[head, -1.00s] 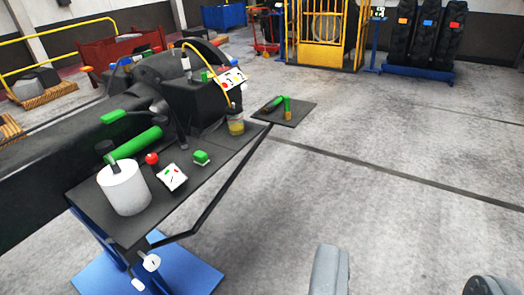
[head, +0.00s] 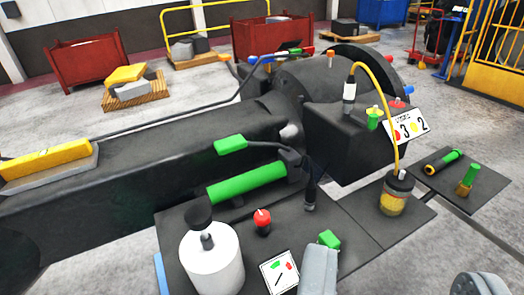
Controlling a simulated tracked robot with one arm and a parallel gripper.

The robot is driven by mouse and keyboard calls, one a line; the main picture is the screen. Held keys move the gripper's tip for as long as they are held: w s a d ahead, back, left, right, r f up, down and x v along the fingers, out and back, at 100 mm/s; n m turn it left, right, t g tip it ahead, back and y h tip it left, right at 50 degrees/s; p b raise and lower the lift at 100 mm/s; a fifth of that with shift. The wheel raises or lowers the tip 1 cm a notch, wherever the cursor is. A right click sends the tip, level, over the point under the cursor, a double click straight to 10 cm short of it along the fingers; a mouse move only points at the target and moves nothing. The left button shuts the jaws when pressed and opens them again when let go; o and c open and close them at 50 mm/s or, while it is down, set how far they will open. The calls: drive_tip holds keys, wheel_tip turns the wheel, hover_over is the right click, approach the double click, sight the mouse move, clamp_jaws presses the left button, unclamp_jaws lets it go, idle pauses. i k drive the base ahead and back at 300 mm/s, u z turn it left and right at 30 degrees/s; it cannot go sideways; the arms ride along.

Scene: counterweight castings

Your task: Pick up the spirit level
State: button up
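A long yellow bar that looks like the spirit level (head: 48,158) lies on a grey slab (head: 60,172) on top of the long dark casting (head: 150,160), at the left edge. Its left end is cut off by the picture edge. My gripper (head: 400,268) shows as two grey fingers at the bottom, set wide apart. It is open, with nothing seen between the fingers, and lies well to the right of the yellow bar.
A dark bench (head: 345,235) in front holds a white canister (head: 212,262), a red knob (head: 262,220), a marked card (head: 280,272) and a jar with a yellow hose (head: 396,195). A green-handled lever (head: 230,144) stands above the bench. Open floor (head: 480,115) lies at the right.

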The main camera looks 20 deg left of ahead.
sight(21, 166)
drive_tip(key=u, duration=0.75)
drive_tip(key=i, duration=1.25)
drive_tip(key=u, duration=0.7)
